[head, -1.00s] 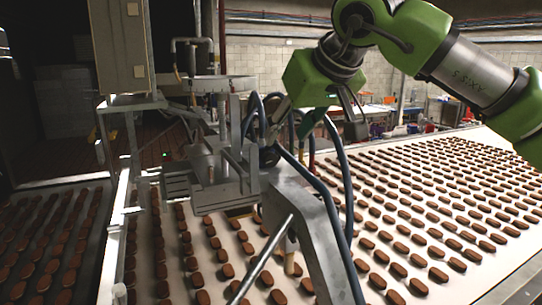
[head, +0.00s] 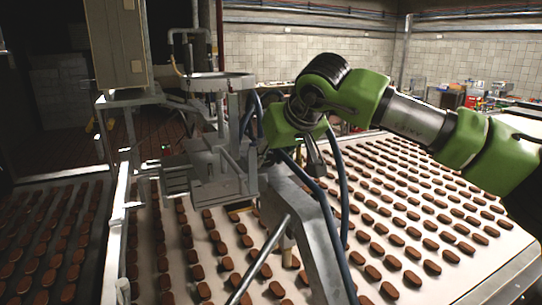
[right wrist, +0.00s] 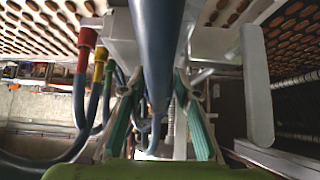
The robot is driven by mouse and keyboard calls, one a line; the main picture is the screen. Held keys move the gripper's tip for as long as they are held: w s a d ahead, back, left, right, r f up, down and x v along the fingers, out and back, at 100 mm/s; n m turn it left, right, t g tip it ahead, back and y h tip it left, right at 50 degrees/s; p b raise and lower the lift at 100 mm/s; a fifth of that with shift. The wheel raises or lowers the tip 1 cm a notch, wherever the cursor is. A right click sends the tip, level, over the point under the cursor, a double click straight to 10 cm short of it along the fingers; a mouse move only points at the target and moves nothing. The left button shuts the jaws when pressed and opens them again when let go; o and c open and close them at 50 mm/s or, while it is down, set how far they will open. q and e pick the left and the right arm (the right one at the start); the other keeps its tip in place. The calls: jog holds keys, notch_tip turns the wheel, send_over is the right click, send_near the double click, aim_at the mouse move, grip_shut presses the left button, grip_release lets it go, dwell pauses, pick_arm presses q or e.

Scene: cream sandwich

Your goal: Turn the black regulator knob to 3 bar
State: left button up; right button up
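I cannot make out the black regulator knob in either view; it may be hidden by my right arm, the hoses or the machine. My right gripper (head: 309,152) is beside the grey depositing machine (head: 225,165), at its right side among the hoses. In the right wrist view its two green-padded fingers (right wrist: 158,85) stand apart, so it is open. A thick blue hose (right wrist: 155,40) runs down the middle of that view, in front of the gap between the fingers. I cannot tell whether it touches them. My left gripper is not in view.
Blue hoses (head: 342,180) hang close to my right gripper; the wrist view shows red (right wrist: 88,38) and yellow (right wrist: 99,66) hose fittings. A slanted grey machine arm (head: 312,235) stands below. The belt (head: 400,240) carries rows of brown biscuits. A grey cabinet (head: 117,45) stands at upper left.

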jog(key=c, duration=0.5)
jog(key=shift+w+d+f+m+g+y, duration=0.15)
jog(key=shift+m+g+y, duration=0.15)
jog(key=shift+y, duration=0.3)
jog(key=shift+s+d+m+g+y, duration=0.1)
jog(key=shift+m+g+y, duration=0.15)
jog(key=shift+y, duration=0.35)
jog(key=shift+w+m+y, duration=0.1)
jog(key=shift+m+y, duration=0.25)
jog(key=shift+y, duration=0.05)
jog(key=shift+r, duration=0.2)
jog(key=o, duration=1.1)
jog(key=v, duration=1.2)
jog(key=shift+d, duration=0.1)
